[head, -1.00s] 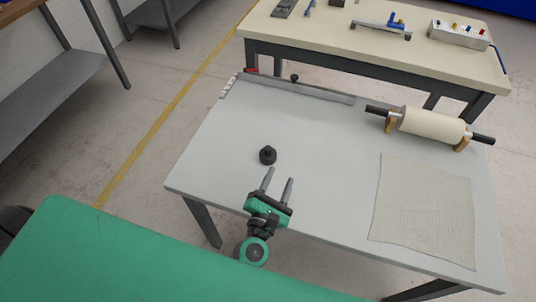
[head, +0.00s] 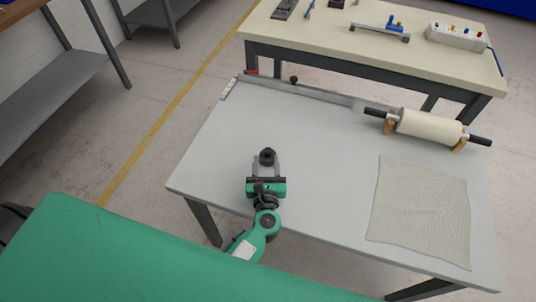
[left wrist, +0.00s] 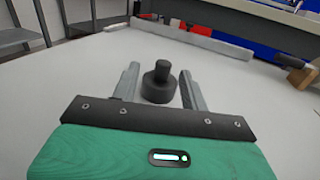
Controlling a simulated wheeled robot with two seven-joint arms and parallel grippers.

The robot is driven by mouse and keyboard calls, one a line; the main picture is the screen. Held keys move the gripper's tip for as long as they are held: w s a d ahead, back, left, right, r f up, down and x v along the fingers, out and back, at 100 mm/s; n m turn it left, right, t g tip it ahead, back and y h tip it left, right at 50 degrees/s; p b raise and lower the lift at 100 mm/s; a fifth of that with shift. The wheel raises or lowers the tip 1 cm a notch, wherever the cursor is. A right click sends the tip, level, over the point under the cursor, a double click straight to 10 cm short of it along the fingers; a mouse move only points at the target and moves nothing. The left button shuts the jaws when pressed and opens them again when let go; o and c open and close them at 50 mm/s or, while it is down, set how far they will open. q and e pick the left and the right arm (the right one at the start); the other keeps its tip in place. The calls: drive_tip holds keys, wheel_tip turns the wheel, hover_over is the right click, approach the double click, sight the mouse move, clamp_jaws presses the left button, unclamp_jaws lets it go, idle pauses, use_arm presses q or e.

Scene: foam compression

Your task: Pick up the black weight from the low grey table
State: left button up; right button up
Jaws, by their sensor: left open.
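The black weight (head: 267,157) stands upright on the low grey table (head: 215,160), near its left side. In the left wrist view the weight (left wrist: 158,84) is a squat cylinder with a narrower knob on top. My left gripper (head: 266,165) is open, with its fingers pointing at the weight. In the left wrist view the two fingers of the gripper (left wrist: 158,85) lie on either side of the weight, with a gap on both sides. My right gripper is not in view.
A grey bar (head: 320,94) lies along the table's far edge. A roller (head: 430,125) on wooden supports stands at the back right. A square of mesh cloth (head: 420,210) lies on the right. A cream-topped table (head: 370,50) with tools stands behind. The table's middle is clear.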

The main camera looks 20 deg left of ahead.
sight(268, 153)
use_arm(q)
drive_tip(key=shift+w+a+r, duration=0.1)
drive_tip(key=shift+w, duration=0.45)
drive_tip(key=p+x, duration=0.1)
drive_tip(key=x, duration=0.2)
drive_tip(key=shift+w, duration=0.2)
drive_tip(key=shift+w+p, duration=0.3)
drive_tip(key=shift+w, duration=0.15)
drive_tip(key=shift+f, duration=0.25)
drive_tip(key=shift+c, duration=0.9)
drive_tip(key=c, duration=0.7)
drive_tip(key=shift+r, duration=0.1)
clamp_jaws()
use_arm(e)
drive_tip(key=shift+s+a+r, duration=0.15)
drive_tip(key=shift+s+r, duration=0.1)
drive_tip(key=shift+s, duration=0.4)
